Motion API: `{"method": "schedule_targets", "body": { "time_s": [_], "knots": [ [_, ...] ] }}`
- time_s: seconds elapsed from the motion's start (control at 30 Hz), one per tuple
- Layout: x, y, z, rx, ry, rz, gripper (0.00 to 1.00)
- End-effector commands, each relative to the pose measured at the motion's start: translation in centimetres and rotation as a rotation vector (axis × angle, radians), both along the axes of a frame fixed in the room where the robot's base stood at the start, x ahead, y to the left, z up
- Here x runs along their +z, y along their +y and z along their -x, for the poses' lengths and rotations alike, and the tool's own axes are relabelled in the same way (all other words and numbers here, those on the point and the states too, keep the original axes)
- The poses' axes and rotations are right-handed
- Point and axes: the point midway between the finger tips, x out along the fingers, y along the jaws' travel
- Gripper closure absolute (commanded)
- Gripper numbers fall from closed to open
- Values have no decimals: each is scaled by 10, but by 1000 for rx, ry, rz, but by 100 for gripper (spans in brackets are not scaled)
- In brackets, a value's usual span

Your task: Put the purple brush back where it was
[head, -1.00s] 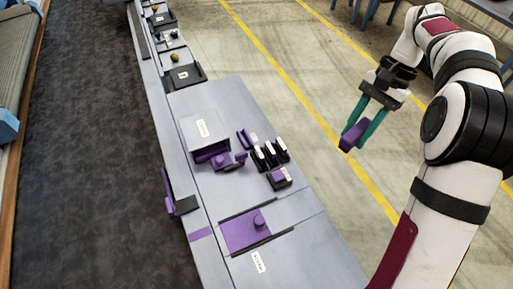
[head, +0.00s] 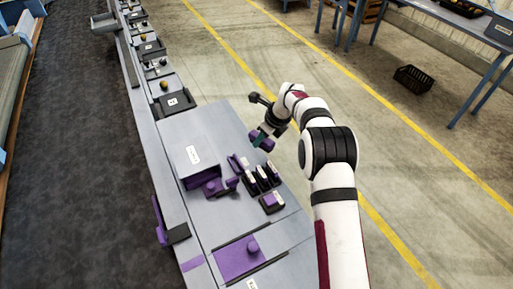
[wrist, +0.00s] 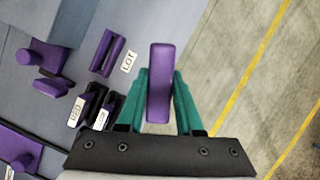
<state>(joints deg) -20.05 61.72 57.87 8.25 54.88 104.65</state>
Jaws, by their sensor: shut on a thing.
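My gripper (wrist: 160,104) is shut on a long purple block-shaped piece, which I take to be the purple brush (wrist: 159,70). The teal fingers press on its two sides. No bristles show from this angle. In the head view my gripper (head: 261,138) holds the brush (head: 267,145) in the air by the right edge of the grey bench (head: 225,122). A purple railed holder (wrist: 108,53) beside a LOT label (wrist: 129,61) lies to the left of the brush in the wrist view. It looks empty. It also shows in the head view (head: 236,164).
Black slots with white labels (head: 262,178) stand beside the holder. A purple knobbed tool (wrist: 46,54) and a grey box (head: 190,150) are to the left. A purple plate with a knob (head: 235,262) is nearer. Open floor lies right of the bench.

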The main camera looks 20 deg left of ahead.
Motion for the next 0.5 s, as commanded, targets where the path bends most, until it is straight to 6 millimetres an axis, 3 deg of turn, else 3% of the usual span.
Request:
{"method": "schedule_targets", "body": {
  "time_s": [0.1, 0.37, 0.5],
  "knots": [
    [-9, 15, -1, 1, -1, 1, 100],
    [-49, 17, -1, 0, 0, 1, 100],
    [-50, 17, -1, 1, -2, 0, 100]
  ]
}}
